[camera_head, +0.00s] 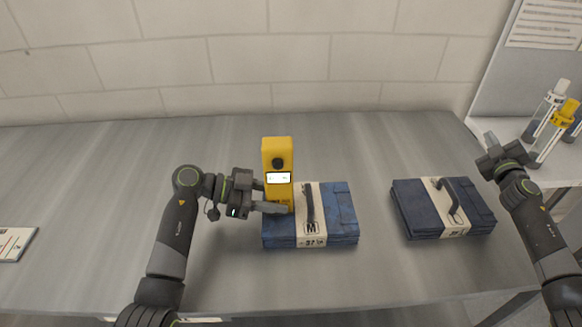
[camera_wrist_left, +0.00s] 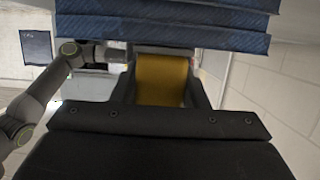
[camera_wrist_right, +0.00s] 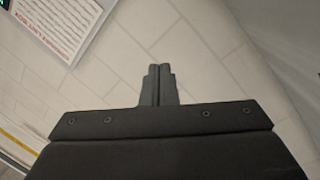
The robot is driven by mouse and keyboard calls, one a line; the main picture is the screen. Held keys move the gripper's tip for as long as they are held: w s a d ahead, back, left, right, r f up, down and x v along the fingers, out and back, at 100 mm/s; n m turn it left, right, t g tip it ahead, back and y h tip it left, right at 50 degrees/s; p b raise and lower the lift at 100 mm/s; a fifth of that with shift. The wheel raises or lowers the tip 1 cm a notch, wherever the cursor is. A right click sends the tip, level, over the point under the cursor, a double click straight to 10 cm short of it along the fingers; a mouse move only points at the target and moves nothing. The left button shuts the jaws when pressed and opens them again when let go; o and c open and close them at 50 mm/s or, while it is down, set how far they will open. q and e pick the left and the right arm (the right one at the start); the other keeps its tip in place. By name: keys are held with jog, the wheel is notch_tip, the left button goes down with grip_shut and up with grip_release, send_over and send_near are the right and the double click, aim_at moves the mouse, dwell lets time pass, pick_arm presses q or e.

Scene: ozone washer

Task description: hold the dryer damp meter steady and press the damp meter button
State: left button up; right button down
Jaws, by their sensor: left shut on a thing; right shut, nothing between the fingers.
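The yellow damp meter (camera_head: 283,153) stands upright in the head view, with a dark round button (camera_head: 278,163) above a lit white display (camera_head: 278,178). My left gripper (camera_head: 272,198) is shut on its lower part. In the left wrist view the yellow body (camera_wrist_left: 162,80) fills the space between the fingers. My right gripper (camera_head: 492,145) is at the far right, away from the meter. In the right wrist view its fingers (camera_wrist_right: 158,72) are together and empty.
The blue bundle (camera_head: 340,213) with a white band marked M lies beside the meter. A second blue bundle (camera_head: 415,213) lies to the right. Bottles with yellow and white caps (camera_head: 566,108) stand at the far right. A white card (camera_head: 12,243) lies at left. The table's back is clear.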

jog(key=w+a+r+n+t+y, duration=0.1)
jog(key=w+a+r+n+y, duration=0.3)
jog(key=a, duration=0.5)
jog(key=w+a+r+n+t+y, duration=0.1)
jog(key=a+r+n+y, duration=0.4)
jog(key=a, duration=0.4)
jog(key=s+a+r+n+g+y, duration=0.1)
jog(key=a+r+n+g+y, duration=0.35)
jog(key=a, duration=0.45)
jog(key=s+a+r+n+g+y, duration=0.1)
jog(key=s+a+n+g+y, duration=0.15)
jog(key=a+n+y, duration=0.45)
jog(key=s+a+f+n+g+y, duration=0.1)
jog(key=s+a+n+g+y, duration=0.2)
jog(key=s+a+n+g, duration=0.5)
jog(key=s+a+f+n+g+h, duration=0.2)
jog(key=s+f+g, duration=0.4)
jog(key=s+g, duration=0.4)
jog(key=shift+s+a, duration=0.25)
jog(key=shift+s, duration=0.1)
jog(key=shift+f+h, duration=0.1)
jog(key=shift+h, duration=0.15)
